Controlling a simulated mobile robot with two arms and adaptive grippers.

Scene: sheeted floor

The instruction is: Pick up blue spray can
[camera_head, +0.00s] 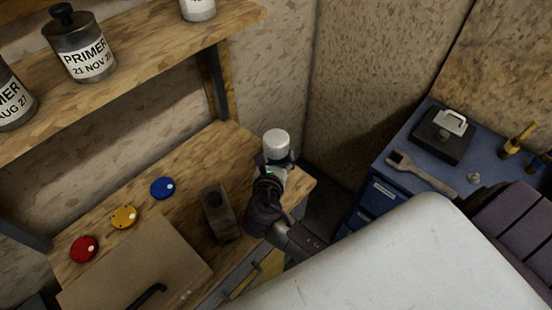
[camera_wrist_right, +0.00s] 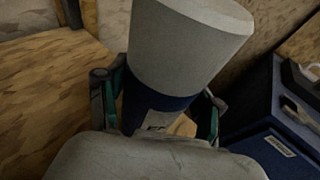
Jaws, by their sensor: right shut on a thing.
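The blue spray can (camera_head: 276,143) has a pale grey-white cap and stands roughly upright near the right end of the wooden bench. My right gripper (camera_head: 273,168) is shut around its body, below the cap. In the right wrist view the can's dark blue body (camera_wrist_right: 155,108) sits between the two fingers of the gripper (camera_wrist_right: 158,112), with the large cap above. The can's lower part is hidden by the gripper, so I cannot tell whether its base touches the bench. My left gripper is not in view.
The wooden bench (camera_head: 190,212) holds a dark block (camera_head: 219,212) and red, yellow and blue round pieces (camera_head: 162,188). A shelf (camera_head: 150,60) with primer cans (camera_head: 79,46) hangs above. A blue cabinet (camera_head: 385,190) with a wrench (camera_head: 420,174) stands right.

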